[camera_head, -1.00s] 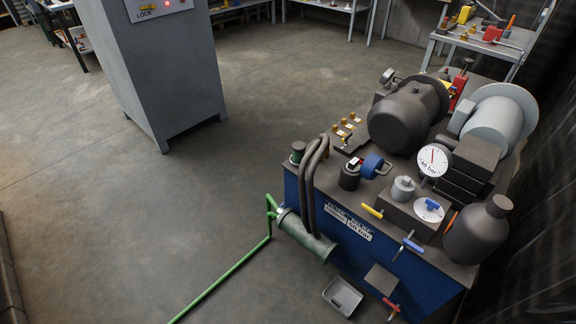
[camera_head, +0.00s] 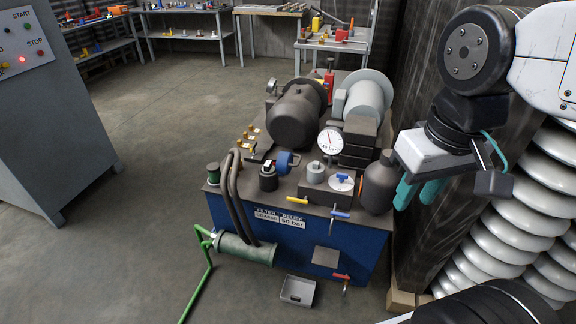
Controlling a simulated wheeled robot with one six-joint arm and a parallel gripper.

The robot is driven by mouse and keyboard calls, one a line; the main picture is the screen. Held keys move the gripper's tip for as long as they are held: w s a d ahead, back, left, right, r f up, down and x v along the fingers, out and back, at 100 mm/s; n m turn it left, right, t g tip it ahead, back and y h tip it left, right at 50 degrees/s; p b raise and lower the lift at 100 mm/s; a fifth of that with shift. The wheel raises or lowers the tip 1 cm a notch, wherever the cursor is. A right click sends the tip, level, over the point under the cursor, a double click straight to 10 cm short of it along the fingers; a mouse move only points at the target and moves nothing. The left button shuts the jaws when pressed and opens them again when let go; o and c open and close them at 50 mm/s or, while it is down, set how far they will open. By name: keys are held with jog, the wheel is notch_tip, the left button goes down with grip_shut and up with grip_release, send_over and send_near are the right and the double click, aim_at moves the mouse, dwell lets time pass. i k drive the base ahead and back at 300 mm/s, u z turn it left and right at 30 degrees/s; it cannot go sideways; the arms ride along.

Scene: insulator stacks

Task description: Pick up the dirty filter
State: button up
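I cannot pick out the dirty filter for certain. A short black canister (camera_head: 268,181) with a small white-and-red top stands on the power unit's deck, above a label (camera_head: 280,218) reading FILTER COARSE and RELIEF 50 bar. A blue round part (camera_head: 284,162) with a dark loop lies right beside it. Any filter inside the canister is hidden. My gripper (camera_head: 416,196) hangs at the right, in front of the dark wall, to the right of the unit. Its two teal fingers point down and stand apart with nothing visible between them.
The blue power unit (camera_head: 338,257) carries a dark motor (camera_head: 296,117), a pressure gauge (camera_head: 330,141) and a dark bottle-shaped vessel (camera_head: 380,184). A grey tray (camera_head: 298,291) sits on the floor before it. White insulator stacks (camera_head: 530,190) stand at right.

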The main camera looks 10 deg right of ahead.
aim_at(268, 168)
jog(key=u, duration=1.85)
jog(key=i, duration=1.9)
jog(key=z, duration=2.4)
jog(key=i, duration=0.5)
jog(key=z, duration=0.05)
